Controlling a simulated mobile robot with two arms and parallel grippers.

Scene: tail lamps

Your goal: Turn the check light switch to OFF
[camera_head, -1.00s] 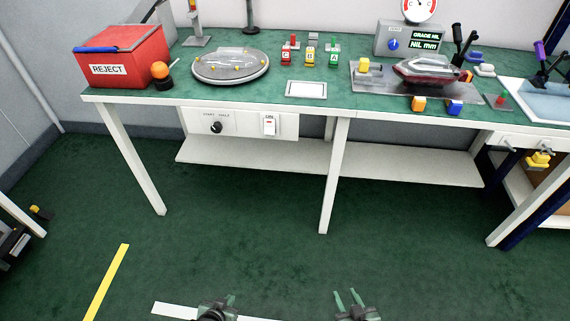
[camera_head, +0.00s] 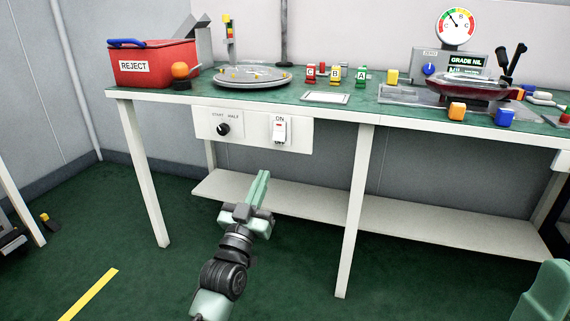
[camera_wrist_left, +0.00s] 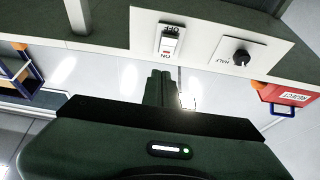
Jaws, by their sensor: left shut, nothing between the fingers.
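The check light switch (camera_head: 279,131) is a white rocker with a red mark, on a white panel under the bench's front edge. ON is printed above it. The switch also shows in the left wrist view (camera_wrist_left: 170,41), upside down, just beyond the fingers. My left gripper (camera_head: 262,180) is shut and empty. It is below and slightly left of the switch, apart from it, fingers pointing up toward the panel. Its fingers show in the left wrist view (camera_wrist_left: 160,82). Of my right arm, only a green part shows at the lower right of the head view; its gripper is not visible.
A black START/HALF knob (camera_head: 223,129) is left of the switch on the same panel. The bench top (camera_head: 375,104) overhangs the panel, and a lower shelf (camera_head: 330,212) runs beneath. A red REJECT bin (camera_head: 153,66) and a grey turntable (camera_head: 252,77) stand on the bench.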

